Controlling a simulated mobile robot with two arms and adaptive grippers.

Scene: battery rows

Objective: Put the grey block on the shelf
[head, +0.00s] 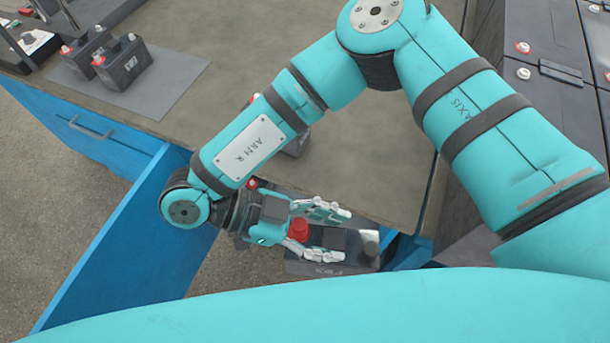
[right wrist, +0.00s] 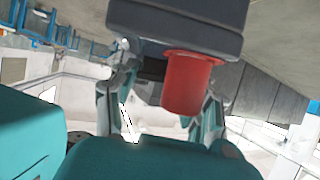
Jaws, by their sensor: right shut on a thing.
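The grey block (head: 316,266) is battery-like, with a red cap, a pale metal post and lettering on its side. It shows below the right forearm in the head view. My right gripper (head: 325,232) is shut on it, its fingers on either side of a dark part near the red cap. In the right wrist view, the block (right wrist: 175,28) fills the top middle, and its red cap hangs between the fingers. Part of the block is hidden by the gripper. I cannot make out a shelf for certain. My left gripper is not in view.
Two dark batteries with red caps (head: 123,65) stand on a grey mat (head: 170,98) on the bench (head: 220,30). Another battery is partly hidden behind my right arm. A blue panel (head: 110,255) stands out from the bench front. Large dark units (head: 545,60) line the right.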

